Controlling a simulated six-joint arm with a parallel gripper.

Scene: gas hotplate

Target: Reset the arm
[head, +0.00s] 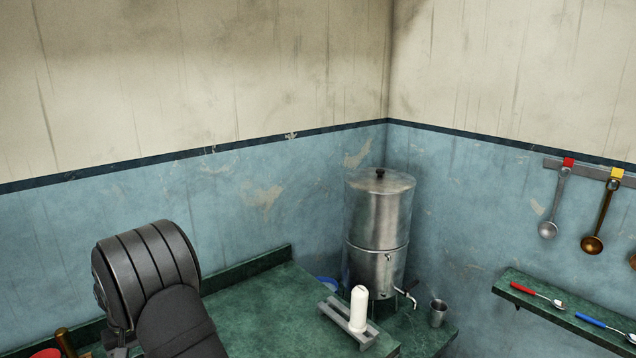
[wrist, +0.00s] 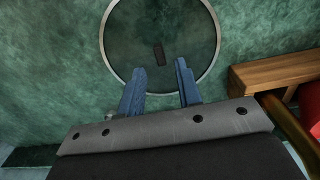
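My gripper (wrist: 161,80) shows in the wrist view with its two blue fingers apart and nothing held between them. Just beyond the fingertips is a round see-through lid (wrist: 106,42) with a metal rim and a dark knob (wrist: 158,55). The knob lies in line with the gap between the fingers; how far below them it is, I cannot tell. In the head view my dark arm is at the lower left, and the gripper itself is out of sight there.
A wooden block (wrist: 270,72) and a red thing (wrist: 311,103) are right of my gripper. In the head view a steel urn (head: 380,215), a white cylinder on a grey stand (head: 358,310) and a metal cup (head: 438,313) stand right of my arm. Green counter (head: 262,305) between is clear.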

